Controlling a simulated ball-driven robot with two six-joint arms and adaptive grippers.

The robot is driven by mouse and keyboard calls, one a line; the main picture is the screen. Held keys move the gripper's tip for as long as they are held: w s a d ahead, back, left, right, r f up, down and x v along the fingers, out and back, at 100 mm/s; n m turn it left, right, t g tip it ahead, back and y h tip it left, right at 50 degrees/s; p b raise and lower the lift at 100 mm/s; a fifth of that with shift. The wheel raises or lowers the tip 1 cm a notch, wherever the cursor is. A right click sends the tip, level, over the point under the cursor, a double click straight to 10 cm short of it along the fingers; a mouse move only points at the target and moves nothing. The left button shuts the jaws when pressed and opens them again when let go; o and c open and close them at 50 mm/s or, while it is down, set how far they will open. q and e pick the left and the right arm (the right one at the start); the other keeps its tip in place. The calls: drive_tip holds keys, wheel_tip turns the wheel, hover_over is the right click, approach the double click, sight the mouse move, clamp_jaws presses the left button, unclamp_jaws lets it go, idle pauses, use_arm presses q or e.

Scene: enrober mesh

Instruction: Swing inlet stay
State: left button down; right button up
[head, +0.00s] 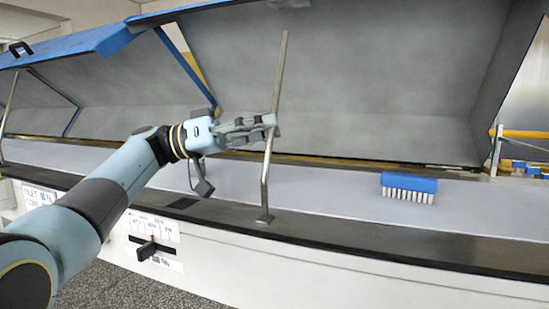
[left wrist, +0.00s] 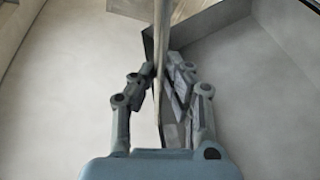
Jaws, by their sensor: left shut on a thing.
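The inlet stay (head: 268,165) is a thin metal bar. It rises from a bracket on the front edge of the enrober, bends partway up and leans slightly right toward the raised grey hood (head: 350,80). My left gripper (head: 268,122) is shut on the stay around its middle. In the left wrist view the stay (left wrist: 159,50) runs upright between the two fingers of the gripper (left wrist: 165,85). The stay's top end lies against the hood in the head view; I cannot tell whether it touches. My right gripper is not in view.
A blue brush (head: 409,187) with white bristles lies on the pale belt (head: 330,190) at right. A second hood (head: 110,90) with a blue lid stands raised at left. A slider control (head: 152,248) is on the front panel. The belt between stay and brush is clear.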

use_arm(q)
drive_tip(key=shift+w+a+f+h+b, duration=0.25)
drive_tip(key=shift+a+h+b, duration=0.3)
drive_tip(key=shift+b, duration=0.35)
drive_tip(key=c, duration=1.4)
unclamp_jaws()
drive_tip(key=shift+a+r, duration=0.1)
drive_tip(key=shift+a, duration=0.05)
drive_tip(key=v, duration=1.2)
